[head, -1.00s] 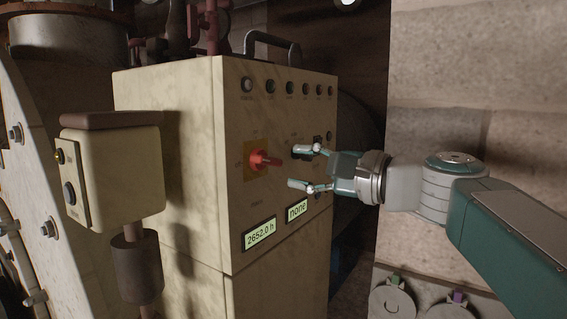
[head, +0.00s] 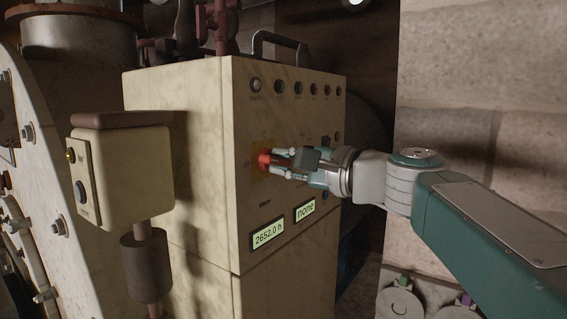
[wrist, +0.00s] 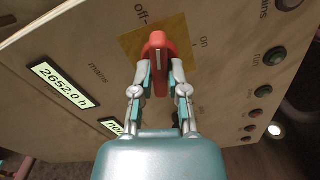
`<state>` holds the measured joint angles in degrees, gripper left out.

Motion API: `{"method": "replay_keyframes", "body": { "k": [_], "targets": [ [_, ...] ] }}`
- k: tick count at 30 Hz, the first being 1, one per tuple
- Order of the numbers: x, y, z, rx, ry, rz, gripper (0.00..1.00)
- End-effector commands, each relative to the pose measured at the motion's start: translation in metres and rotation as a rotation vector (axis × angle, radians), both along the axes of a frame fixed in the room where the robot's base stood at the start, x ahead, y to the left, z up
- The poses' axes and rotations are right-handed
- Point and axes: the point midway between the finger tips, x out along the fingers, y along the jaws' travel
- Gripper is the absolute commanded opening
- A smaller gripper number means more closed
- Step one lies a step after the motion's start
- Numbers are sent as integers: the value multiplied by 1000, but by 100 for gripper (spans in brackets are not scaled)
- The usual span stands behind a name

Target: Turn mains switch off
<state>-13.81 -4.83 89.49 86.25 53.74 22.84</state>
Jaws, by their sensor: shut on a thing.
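The red mains switch (head: 265,159) sits on a yellow plate (head: 259,172) on the front of the cream control cabinet (head: 180,92). In the wrist view, the switch (wrist: 157,50) is a red handle with a pale line along it, on its yellow plate (wrist: 130,45) between the labels "off" and "on". The line points up the picture, between those two labels. My gripper (head: 281,163) is at the switch, and its fingers (wrist: 160,82) are shut on the two sides of the red handle. The gripper hides part of the plate in the head view.
A row of round lamps (head: 297,88) runs above the switch. Displays reading "2652.0 h" (head: 268,235) and "none" (head: 305,210) sit below. A cream box on a post (head: 135,175) stands to the left. A stone wall (head: 480,60) is behind my arm.

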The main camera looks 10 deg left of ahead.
Motion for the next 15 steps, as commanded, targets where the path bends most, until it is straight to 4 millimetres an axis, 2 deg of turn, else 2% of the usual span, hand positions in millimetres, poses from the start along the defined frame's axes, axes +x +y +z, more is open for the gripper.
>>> {"method": "replay_keyframes", "body": {
  "k": [5, 15],
  "targets": [
    [0, 1, -3, -27, -53, 4, 0],
    [0, 1, -4, -125, -282, 7, 0]
  ]
}}
